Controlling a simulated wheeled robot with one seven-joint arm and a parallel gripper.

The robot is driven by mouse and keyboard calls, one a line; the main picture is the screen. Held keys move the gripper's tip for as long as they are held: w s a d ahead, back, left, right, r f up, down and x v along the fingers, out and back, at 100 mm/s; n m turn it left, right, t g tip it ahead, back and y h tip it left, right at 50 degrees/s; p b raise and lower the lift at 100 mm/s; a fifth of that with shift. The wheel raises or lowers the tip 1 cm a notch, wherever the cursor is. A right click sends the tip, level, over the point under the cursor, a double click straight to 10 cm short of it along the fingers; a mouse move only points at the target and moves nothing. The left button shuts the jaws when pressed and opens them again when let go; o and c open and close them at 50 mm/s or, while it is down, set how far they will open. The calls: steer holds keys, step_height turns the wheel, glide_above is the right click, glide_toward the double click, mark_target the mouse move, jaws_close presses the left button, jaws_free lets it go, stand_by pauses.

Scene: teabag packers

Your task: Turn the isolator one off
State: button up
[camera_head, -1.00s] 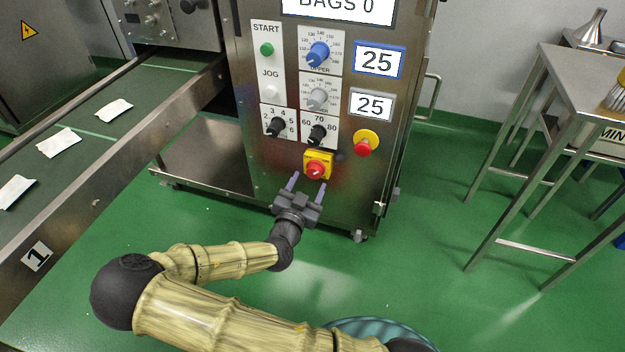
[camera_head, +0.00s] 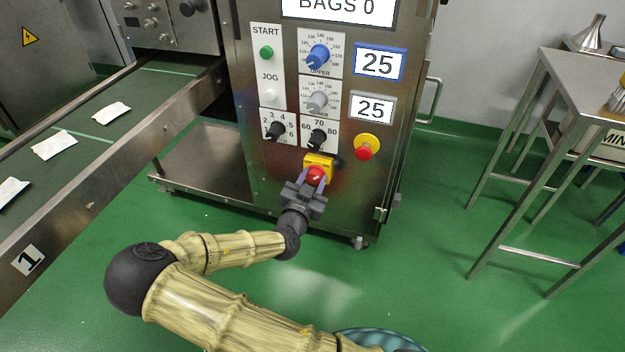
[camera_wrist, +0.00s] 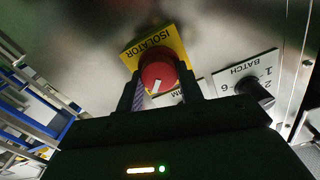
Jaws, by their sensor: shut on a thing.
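The isolator is a red rotary knob (camera_head: 315,174) on a yellow plate (camera_head: 319,160), low on the front of the steel machine. In the wrist view the red knob (camera_wrist: 158,74) has a white mark pointing toward the lower left of the knob, and the yellow plate (camera_wrist: 172,45) reads ISOLATOR upside down. My gripper (camera_head: 313,181) is at the knob, with one finger on each side. It is shut on the red knob. The fingers hide part of the knob's sides and lower edge.
A red emergency button (camera_head: 364,153) on a yellow disc is to the upper right. Black dials (camera_head: 317,139) sit just above. A conveyor (camera_head: 100,125) with white teabags runs at the left. A steel table (camera_head: 590,85) stands at the right. Green floor between is clear.

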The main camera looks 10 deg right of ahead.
steer(key=shift+r+n+p, duration=0.15)
steer(key=shift+n+p, duration=0.25)
steer(key=shift+p, duration=0.2)
steer(key=n+p, duration=0.2)
steer(key=shift+r+n+p, duration=0.1)
steer(key=shift+n+p, duration=0.3)
steer(key=n+p, duration=0.3)
steer(key=n, duration=0.2)
steer(key=shift+a+p, duration=0.15)
steer(key=shift+p, duration=0.25)
steer(key=n, duration=0.1)
steer(key=n+p, duration=0.1)
steer(key=n, duration=0.2)
steer(key=shift+w+a+f+n+p, duration=0.1)
steer(key=shift+f+n+p, duration=0.15)
steer(key=shift+n+p, duration=0.15)
steer(key=shift+f+n, duration=0.15)
steer(key=shift+n, duration=2.15)
steer(key=o, duration=1)
steer(key=shift+p, duration=0.3)
